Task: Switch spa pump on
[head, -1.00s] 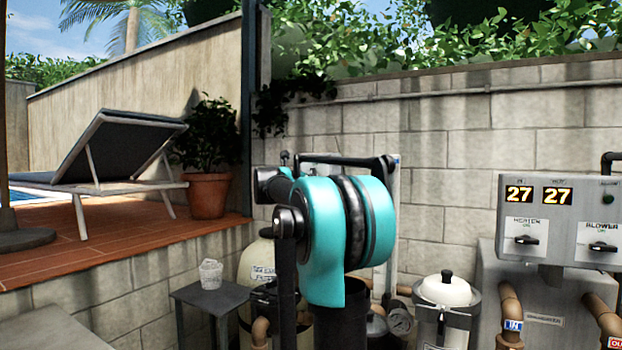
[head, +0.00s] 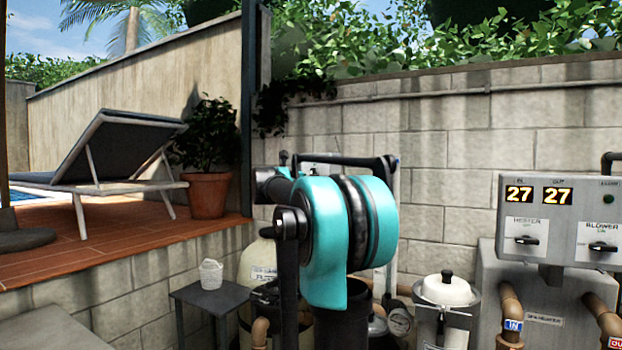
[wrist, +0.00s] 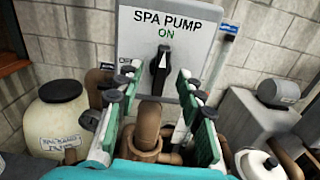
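The spa pump panel (wrist: 205,20) is a grey plate in the wrist view, lettered SPA PUMP with a green ON below. Its black rotary knob (wrist: 160,72) stands nearly upright under ON, with a pale mark on its face. A partly hidden OFF label lies to the knob's left. My gripper (wrist: 158,88) is open, its green-padded fingers on either side of the knob. I cannot tell whether either finger touches it. In the head view my arm hides the gripper and knob.
Brown pipes (wrist: 147,125) run below the panel. A cream filter tank (wrist: 62,120) stands at left. A heater and blower control box (head: 520,220) is at right in the head view. A small dark table (head: 208,297) holds a white cup (head: 211,273). A block wall (head: 440,130) closes the back.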

